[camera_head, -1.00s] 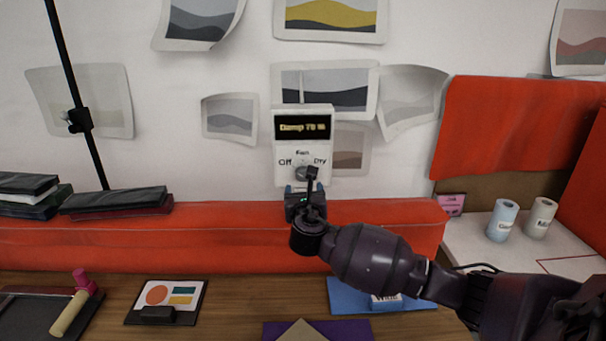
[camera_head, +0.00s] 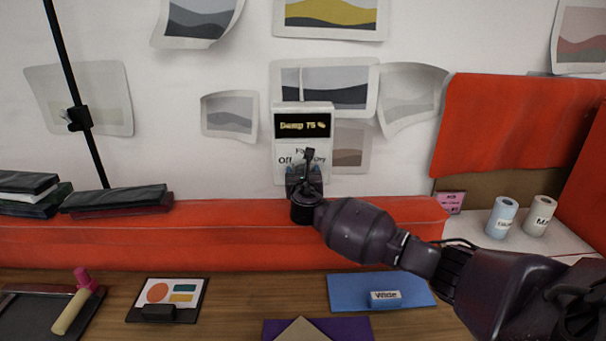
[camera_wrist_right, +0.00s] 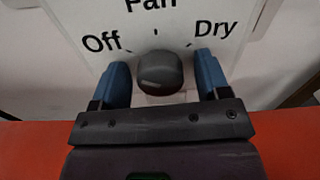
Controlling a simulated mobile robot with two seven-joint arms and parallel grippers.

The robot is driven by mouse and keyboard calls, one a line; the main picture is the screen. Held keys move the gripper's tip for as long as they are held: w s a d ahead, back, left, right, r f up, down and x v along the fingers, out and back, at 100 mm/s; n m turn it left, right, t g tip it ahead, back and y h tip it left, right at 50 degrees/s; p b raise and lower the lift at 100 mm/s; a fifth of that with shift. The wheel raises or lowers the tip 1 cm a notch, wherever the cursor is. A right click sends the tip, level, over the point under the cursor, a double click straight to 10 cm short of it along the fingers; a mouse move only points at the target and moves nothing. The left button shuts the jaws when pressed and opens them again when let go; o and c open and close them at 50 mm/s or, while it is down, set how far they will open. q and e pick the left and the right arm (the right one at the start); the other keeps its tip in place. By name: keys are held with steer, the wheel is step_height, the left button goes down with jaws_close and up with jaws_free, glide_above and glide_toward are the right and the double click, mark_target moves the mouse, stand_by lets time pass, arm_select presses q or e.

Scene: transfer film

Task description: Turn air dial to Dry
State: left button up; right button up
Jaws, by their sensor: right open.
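The white control box (camera_head: 318,150) is on the wall, with a dark display that reads "Damp 75 %". Its face is lettered "Off" at left, "Fan" at top and "Dry" at right. My right gripper (camera_wrist_right: 160,84) is open, with one blue finger on each side of the dial and a small gap at each side. In the head view my right gripper (camera_head: 304,172) hides the dial. My left gripper is not in view.
A red padded ledge (camera_head: 150,235) runs below the box. Pictures hang around it. Two rolls (camera_head: 503,218) stand at right.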

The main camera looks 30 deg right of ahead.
steer(key=shift+c, duration=0.4)
steer(key=c, duration=0.8)
steer(key=shift+c, duration=0.2)
